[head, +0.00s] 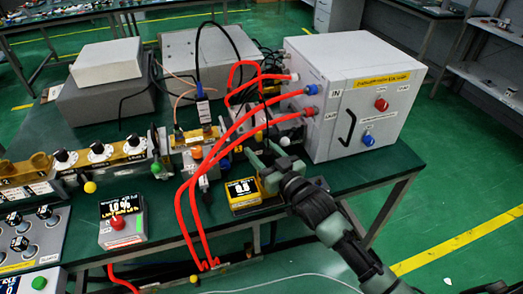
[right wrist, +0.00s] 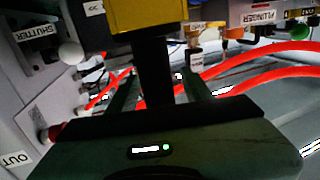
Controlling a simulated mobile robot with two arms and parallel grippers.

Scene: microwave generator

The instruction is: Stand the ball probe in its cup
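My right gripper (head: 263,153) is at the right of the bench, in front of the white box. Its two green fingers are apart. In the right wrist view a yellow block with a dark stem (right wrist: 155,70) fills the top middle, with a finger showing on each side and small gaps between. In the head view a yellow-and-black unit reading 0.8 (head: 243,193) is beside the gripper; I cannot tell whether it is the same thing. I cannot clearly identify the ball probe or its cup. My left gripper is not in view.
The white box (head: 352,95) with red hoses (head: 187,205) stands behind the gripper. A white ball knob (right wrist: 70,53) is near the SHUTTER label. Brass parts (head: 118,150) and a red-button unit (head: 122,222) are to the left. Bare green bench (head: 360,172) lies at the right.

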